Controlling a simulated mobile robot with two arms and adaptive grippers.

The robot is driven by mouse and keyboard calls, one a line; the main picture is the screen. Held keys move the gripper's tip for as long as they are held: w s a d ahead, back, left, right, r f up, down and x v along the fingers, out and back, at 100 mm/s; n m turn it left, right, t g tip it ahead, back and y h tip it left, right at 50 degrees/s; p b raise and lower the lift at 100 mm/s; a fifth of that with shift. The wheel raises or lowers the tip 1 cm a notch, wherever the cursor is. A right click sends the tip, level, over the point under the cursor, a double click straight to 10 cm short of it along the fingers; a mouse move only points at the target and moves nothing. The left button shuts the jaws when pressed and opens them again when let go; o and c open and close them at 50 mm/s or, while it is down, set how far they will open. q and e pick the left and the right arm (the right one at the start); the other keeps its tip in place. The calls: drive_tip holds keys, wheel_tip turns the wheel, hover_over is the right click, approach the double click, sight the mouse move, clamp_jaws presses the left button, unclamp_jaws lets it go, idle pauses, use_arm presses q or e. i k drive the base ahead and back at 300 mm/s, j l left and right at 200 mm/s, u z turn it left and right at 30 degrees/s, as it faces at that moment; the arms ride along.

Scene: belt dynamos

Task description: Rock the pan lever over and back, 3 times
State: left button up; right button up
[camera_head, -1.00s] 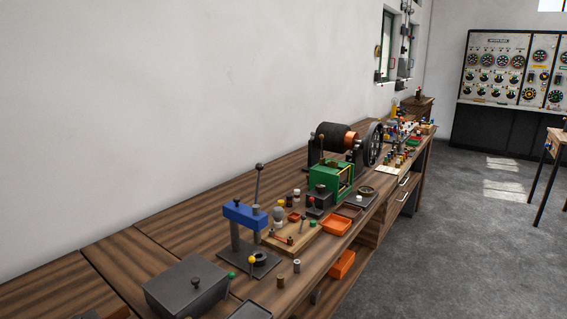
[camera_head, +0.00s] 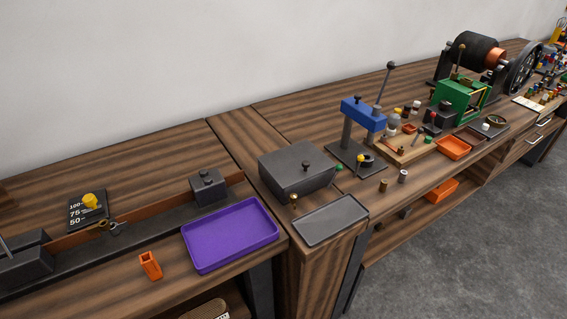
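No lever is marked as the pan lever, and I cannot tell which it is. A dark grey lidded box (camera_head: 297,172) stands mid-bench, with a small green knob (camera_head: 340,167) at its right side and a brass-topped peg (camera_head: 293,201) at its front. Right of it is a blue press (camera_head: 363,114) with a long, dark-knobbed lever (camera_head: 385,82) tilted up to the right. A small yellow-knobbed lever (camera_head: 361,159) stands at the press base. Another yellow knob (camera_head: 90,201) sits on a black plate marked 100, 75, 50 at the left. Neither of my grippers is in view.
A purple tray (camera_head: 231,233), an orange holder (camera_head: 150,265) and a grey tray (camera_head: 331,221) lie along the front edge. A green machine (camera_head: 460,98) and a dark drum with a copper end (camera_head: 480,54) stand farther right. Grey floor (camera_head: 450,250) is clear in front.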

sight(339, 168)
drive_tip(key=i+l+u, duration=0.15)
drive_tip(key=l+u, duration=0.65)
drive_tip(key=u, duration=0.2)
drive_tip(key=l+u, duration=0.5)
drive_tip(key=k+l+u, duration=0.1)
drive_tip(key=l+u, duration=0.4)
